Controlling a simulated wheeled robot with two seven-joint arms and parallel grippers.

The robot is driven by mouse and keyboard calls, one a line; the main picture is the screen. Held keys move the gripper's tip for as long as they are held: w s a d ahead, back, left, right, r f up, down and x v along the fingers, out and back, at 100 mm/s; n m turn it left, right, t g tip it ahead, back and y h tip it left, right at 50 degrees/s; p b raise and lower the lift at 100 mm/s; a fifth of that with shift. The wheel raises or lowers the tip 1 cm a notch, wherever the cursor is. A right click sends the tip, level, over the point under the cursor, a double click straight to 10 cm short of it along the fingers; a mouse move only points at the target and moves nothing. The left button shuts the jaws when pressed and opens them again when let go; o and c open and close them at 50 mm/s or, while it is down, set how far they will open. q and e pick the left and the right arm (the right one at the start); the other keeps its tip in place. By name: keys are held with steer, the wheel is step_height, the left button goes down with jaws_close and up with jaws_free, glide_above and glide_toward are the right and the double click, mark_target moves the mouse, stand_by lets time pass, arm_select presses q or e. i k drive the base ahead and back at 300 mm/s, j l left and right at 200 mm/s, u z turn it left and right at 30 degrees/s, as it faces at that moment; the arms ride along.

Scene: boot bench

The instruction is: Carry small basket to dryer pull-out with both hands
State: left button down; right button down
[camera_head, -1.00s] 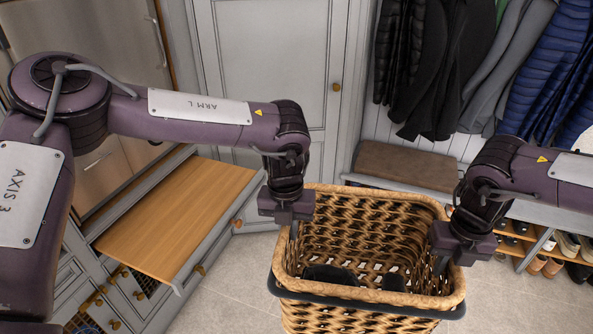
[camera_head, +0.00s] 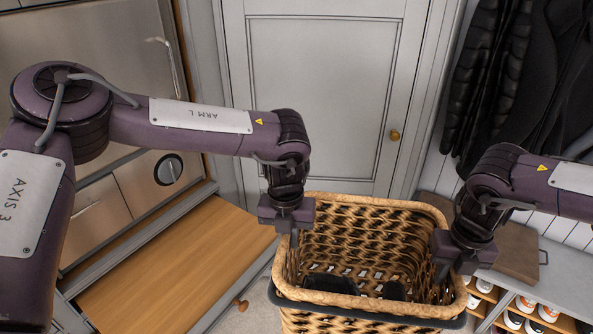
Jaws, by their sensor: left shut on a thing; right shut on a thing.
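The small wicker basket (camera_head: 365,215) is held up in front of me, upright, with a dark handle band along its near side and dark items (camera_head: 335,284) inside. My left gripper (camera_head: 291,240) is shut on its left rim. My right gripper (camera_head: 442,272) is shut on its right rim. The fingertips are partly hidden by the basket wall. The dryer pull-out is a wooden board (camera_head: 180,268), extended at the lower left, to the left of the basket and apart from it.
The dryer front (camera_head: 120,150) stands behind the pull-out, at the left. A grey cabinet door (camera_head: 325,90) is behind the basket.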

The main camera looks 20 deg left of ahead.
mark_target(191, 267)
steer(key=i+l+u, duration=0.1)
steer(key=i+u, duration=0.15)
steer(key=i, duration=0.85)
steer(key=i+u, duration=0.1)
steer(key=u, duration=1.85)
